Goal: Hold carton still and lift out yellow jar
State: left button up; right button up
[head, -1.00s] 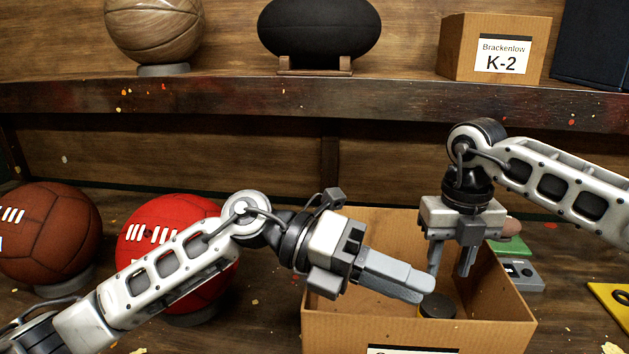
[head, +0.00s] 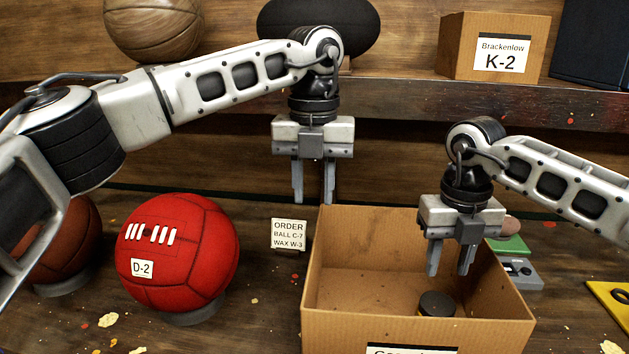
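The open cardboard carton (head: 330,325) stands on the bench, its front label cut off by the picture's lower edge. Inside it, toward the right, is a small jar with a black lid (head: 437,304); almost none of its body shows, so I cannot make out yellow. My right gripper (head: 449,270) points down over the carton, above and behind the jar, with its fingers apart and empty. My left gripper (head: 314,198) points down near the carton's back left corner, higher up, with its fingers apart and empty.
A red ball (head: 180,250) marked D-2 sits left of the carton. An order card (head: 289,234) reads BALL C-7, WAX W-3. A shelf (head: 200,105) at the back holds balls and a K-2 box (head: 490,50). Grey and green items (head: 520,272) lie right of the carton.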

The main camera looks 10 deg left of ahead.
aim_at(314, 264)
pick_arm(q)
notch_tip(314, 264, down, 15)
jog(key=shift+r, duration=0.1)
dwell(0.3)
grip_shut()
pick_arm(e)
jog(key=o, duration=1)
jog(key=n, duration=0.2)
jog(key=shift+s+f+n+y, duration=0.25)
jog(key=shift+s+n+y, duration=0.05)
jog(key=n, duration=0.3)
jog(key=shift+s+d+t, duration=0.15)
jog(key=shift+d+t, duration=0.15)
jog(key=shift+d+f+n+y, duration=0.15)
jog(key=shift+d+n+y, duration=0.15)
jog(key=shift+n, duration=0.7)
jog(key=shift+t, duration=0.3)
jog(key=f, duration=0.7)
jog(key=w+a+f, duration=0.1)
jog(key=f, duration=0.3)
jog(key=shift+a+f, duration=0.1)
jog(key=shift+f, duration=0.2)
